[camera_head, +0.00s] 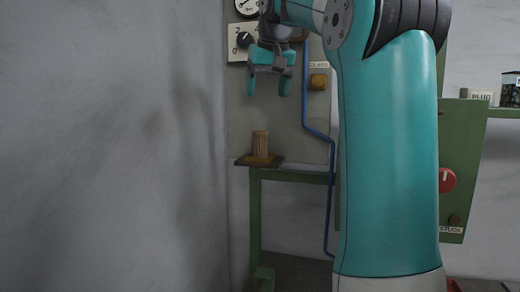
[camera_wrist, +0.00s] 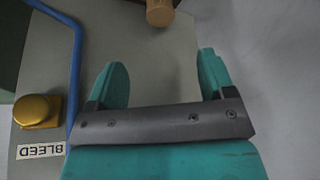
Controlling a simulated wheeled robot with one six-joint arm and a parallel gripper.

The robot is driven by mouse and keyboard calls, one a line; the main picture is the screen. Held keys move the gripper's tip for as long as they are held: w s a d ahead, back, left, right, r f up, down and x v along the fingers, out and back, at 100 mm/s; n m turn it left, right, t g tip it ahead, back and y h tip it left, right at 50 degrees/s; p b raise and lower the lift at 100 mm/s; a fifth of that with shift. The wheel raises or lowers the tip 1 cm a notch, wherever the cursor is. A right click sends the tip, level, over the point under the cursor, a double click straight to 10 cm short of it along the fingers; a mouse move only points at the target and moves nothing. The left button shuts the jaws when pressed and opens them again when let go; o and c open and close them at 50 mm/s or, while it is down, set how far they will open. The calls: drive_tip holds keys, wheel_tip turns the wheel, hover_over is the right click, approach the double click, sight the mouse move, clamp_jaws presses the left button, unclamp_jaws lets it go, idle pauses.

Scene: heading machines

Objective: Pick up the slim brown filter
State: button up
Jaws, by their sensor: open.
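The slim brown filter (camera_head: 261,142) stands upright on a small brown base at the left end of a green stand, in front of a grey panel. In the wrist view a brown rounded end (camera_wrist: 160,13), seemingly the filter's top, shows at the upper edge, beyond the fingertips; the rest is cut off. My gripper (camera_head: 269,88) has teal fingers pointing down, above the filter and apart from it. In the wrist view my gripper (camera_wrist: 160,70) is open, with nothing between its fingers.
A brass-coloured BLEED knob (camera_head: 318,81) and a blue pipe (camera_head: 304,105) are on the panel to the right of my gripper. A dial (camera_head: 244,39) and gauge (camera_head: 246,6) are above left. A bare grey wall is at left. A green box with a red knob (camera_head: 447,180) is at right.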

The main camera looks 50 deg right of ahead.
sight(260, 132)
drive_tip(key=x, duration=0.9)
drive_tip(key=shift+p+x, duration=1.5)
drive_tip(key=shift+x, duration=1.25)
drive_tip(key=c, duration=1)
drive_tip(key=shift+a+r+b, duration=0.15)
drive_tip(key=shift+b, duration=0.45)
